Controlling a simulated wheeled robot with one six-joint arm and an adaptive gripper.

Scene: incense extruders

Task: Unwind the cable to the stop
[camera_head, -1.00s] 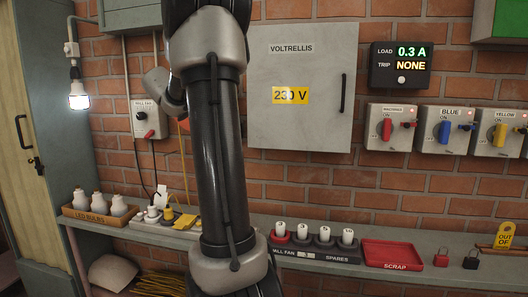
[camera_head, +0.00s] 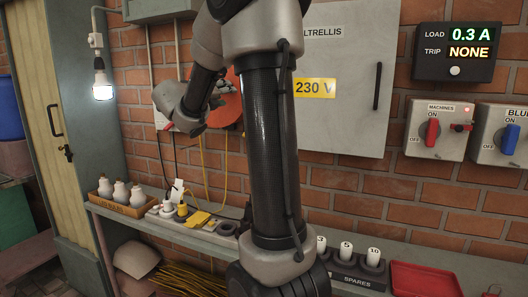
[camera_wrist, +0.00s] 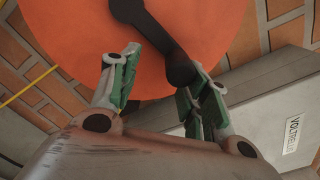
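The cable reel is an orange disc (camera_wrist: 80,30) that fills the upper left of the wrist view. In the head view the orange reel (camera_head: 228,102) shows on the wall, partly hidden by my arm. A dark crank with a rounded knob (camera_wrist: 181,72) crosses its face. My gripper (camera_wrist: 160,75) is open, with its green-padded fingers on either side of the knob end. I cannot tell whether a finger touches it. Yellow cable (camera_head: 200,165) hangs below the reel, and a yellow coil (camera_head: 180,278) lies under the shelf.
A grey 230 V cabinet (camera_head: 345,120) is close right of the reel. Below runs a shelf (camera_head: 415,254) with a bulb tray (camera_head: 120,208), a power strip (camera_head: 170,222), a spares holder (camera_head: 360,276) and a red scrap tray (camera_head: 425,280). A lit bulb (camera_head: 102,88) hangs at left.

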